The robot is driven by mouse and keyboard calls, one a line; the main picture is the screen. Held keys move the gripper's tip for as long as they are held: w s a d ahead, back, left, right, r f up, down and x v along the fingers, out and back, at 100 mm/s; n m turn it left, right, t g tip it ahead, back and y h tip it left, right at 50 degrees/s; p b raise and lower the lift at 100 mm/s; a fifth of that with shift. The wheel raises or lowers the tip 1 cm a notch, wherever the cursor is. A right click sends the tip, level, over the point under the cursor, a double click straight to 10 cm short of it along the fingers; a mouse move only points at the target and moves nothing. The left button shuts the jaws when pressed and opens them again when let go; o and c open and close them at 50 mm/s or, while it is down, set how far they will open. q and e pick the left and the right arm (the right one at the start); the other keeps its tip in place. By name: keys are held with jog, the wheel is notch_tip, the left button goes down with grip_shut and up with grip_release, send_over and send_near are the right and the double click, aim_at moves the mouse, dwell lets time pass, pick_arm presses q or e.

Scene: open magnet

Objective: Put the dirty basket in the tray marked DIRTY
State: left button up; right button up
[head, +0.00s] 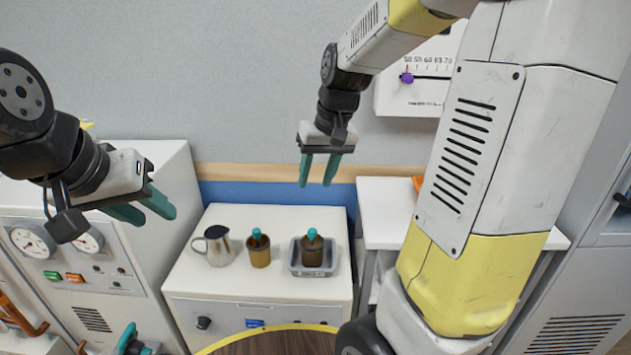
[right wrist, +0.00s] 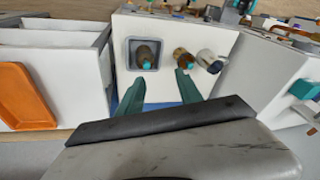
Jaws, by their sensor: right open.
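A grey tray (head: 313,272) stands on the white cabinet top. A dark brown basket (head: 312,256) with a teal knob sits upright in it. Left of the tray is an amber-brown basket (head: 260,256) with a teal top. I cannot read any DIRTY mark or tell which basket is dirty. The right wrist view also shows the tray (right wrist: 131,63), the dark basket (right wrist: 143,50) and the amber basket (right wrist: 181,56). My right gripper (head: 319,170) is open and empty, above and behind the tray. My left gripper (head: 143,210) is open and empty, left of the cabinet top.
A metal pitcher (head: 218,248) stands left of the amber basket. A white machine with gauges (head: 88,240) stands at the left. A white side table (head: 385,215) is right of the cabinet, partly hidden by my right arm. The cabinet top's front is clear.

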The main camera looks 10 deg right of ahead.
jog(key=s+r+t, duration=0.2)
jog(key=s+r, duration=0.1)
jog(key=s, duration=0.4)
jog(key=s+a+r+t, duration=0.1)
jog(key=s+r, duration=0.2)
jog(key=s, duration=0.5)
jog(key=shift+r+t, duration=0.25)
jog(key=shift+t, duration=0.15)
